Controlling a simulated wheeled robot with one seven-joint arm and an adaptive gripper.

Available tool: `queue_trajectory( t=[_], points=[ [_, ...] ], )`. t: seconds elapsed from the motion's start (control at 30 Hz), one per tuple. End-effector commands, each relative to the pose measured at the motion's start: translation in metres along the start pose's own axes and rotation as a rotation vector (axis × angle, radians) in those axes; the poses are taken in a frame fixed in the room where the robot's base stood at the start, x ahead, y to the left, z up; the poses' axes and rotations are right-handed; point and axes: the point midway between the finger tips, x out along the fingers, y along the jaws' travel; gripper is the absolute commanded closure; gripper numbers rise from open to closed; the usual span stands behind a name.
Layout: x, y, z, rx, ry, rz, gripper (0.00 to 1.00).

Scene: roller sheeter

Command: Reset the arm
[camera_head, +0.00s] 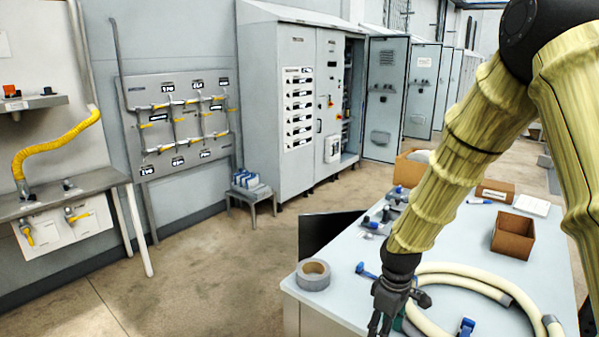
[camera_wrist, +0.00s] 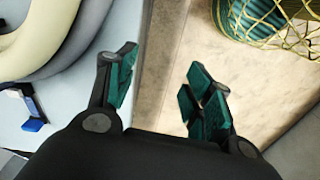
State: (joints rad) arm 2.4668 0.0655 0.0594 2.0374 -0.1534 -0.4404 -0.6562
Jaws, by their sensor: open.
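My gripper (camera_head: 385,318) hangs at the end of my yellow-sleeved arm, over the near edge of the light blue table (camera_head: 345,250). In the wrist view my gripper (camera_wrist: 160,90) is open, with its green finger pads apart and nothing between them. The wrist view looks down past the table edge to the floor. My arm hides part of the table's right side in the head view.
A cream hose (camera_head: 480,282) lies coiled beside my gripper. A grey tape roll (camera_head: 313,274), a blue-handled valve (camera_head: 366,271) and an open brown box (camera_head: 513,235) are on the table. A green netted object (camera_wrist: 250,20) is below.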

Motion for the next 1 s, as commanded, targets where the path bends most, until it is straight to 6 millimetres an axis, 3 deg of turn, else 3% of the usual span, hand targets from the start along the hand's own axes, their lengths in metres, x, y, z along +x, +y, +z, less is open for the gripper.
queue_trajectory(
  t=[0.27, 0.47, 0.7, 1.0],
  points=[
    [0.076, -0.028, 0.028, 0.118, 0.010, -0.018, 0.48],
    [0.159, -0.063, 0.062, 0.265, 0.013, -0.035, 0.48],
    [0.237, -0.113, 0.117, 0.447, 0.014, -0.037, 0.48],
    [0.305, -0.181, 0.197, 0.670, 0.002, -0.019, 0.48]
  ],
)
